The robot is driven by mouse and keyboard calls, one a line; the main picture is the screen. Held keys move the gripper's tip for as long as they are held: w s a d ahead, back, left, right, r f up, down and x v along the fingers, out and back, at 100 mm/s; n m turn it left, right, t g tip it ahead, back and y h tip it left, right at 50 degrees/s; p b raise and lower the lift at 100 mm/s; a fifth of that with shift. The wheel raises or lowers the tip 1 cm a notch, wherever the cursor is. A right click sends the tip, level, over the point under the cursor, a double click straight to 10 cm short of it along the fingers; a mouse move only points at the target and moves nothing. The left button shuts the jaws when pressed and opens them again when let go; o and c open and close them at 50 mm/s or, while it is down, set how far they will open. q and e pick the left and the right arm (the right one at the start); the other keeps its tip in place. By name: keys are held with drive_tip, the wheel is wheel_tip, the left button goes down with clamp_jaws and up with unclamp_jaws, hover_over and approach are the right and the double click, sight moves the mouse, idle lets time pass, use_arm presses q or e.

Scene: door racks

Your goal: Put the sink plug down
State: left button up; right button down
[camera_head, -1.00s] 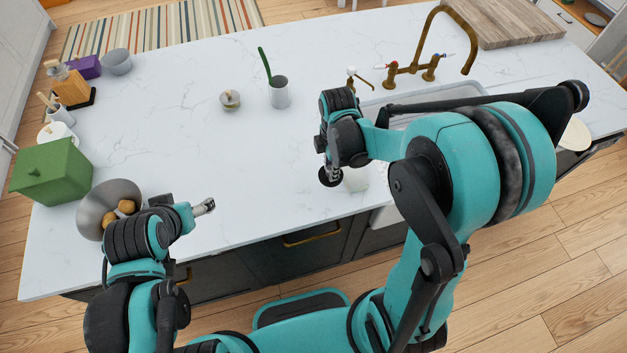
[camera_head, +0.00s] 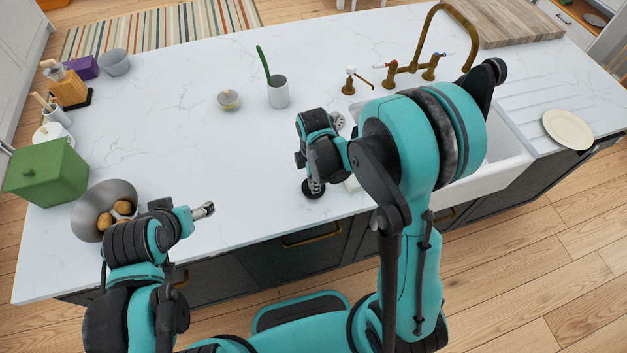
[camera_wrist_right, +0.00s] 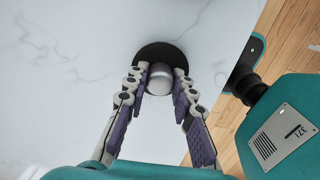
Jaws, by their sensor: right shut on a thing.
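The sink plug is a black disc with a round silver knob. In the right wrist view its black disc (camera_wrist_right: 160,52) lies between and beyond my fingertips. My right gripper (camera_wrist_right: 160,82) is shut on the silver knob, one finger on each side. In the head view the plug (camera_head: 312,190) is under my right gripper (camera_head: 316,183), over the white counter near its front edge, left of the sink (camera_head: 505,150). I cannot tell whether the disc touches the counter. My left gripper (camera_head: 203,210) is right of the metal bowl; its finger opening cannot be made out.
The white counter (camera_head: 190,130) is clear in the middle. A grey cup (camera_head: 279,92) and a small jar (camera_head: 228,100) stand farther back. The metal bowl (camera_head: 88,213) and green box (camera_head: 45,172) are at left. A brass faucet (camera_head: 437,45) and cream plate (camera_head: 567,130) are at right.

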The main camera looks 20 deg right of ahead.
drive_tip(key=c, duration=1.3)
unclamp_jaws()
drive_tip(key=shift+f, duration=0.1)
drive_tip(key=shift+r, duration=0.2)
wheel_tip(320, 180, up, 11)
drive_tip(key=p, duration=0.3)
drive_tip(key=s+d+r+m+t, duration=0.1)
drive_tip(key=s+r+m+t, duration=0.1)
drive_tip(key=m, duration=0.4)
drive_tip(key=s+d+r+m+t, duration=0.2)
drive_tip(key=s+r+m, duration=0.2)
drive_tip(key=m, duration=0.2)
drive_tip(key=s+d+r+m+t, duration=0.1)
drive_tip(key=s+r+m+t, duration=0.2)
drive_tip(key=m, duration=0.3)
drive_tip(key=shift+s+d+r, duration=0.15)
drive_tip(key=shift+s+d, duration=0.15)
drive_tip(key=shift+s, duration=0.3)
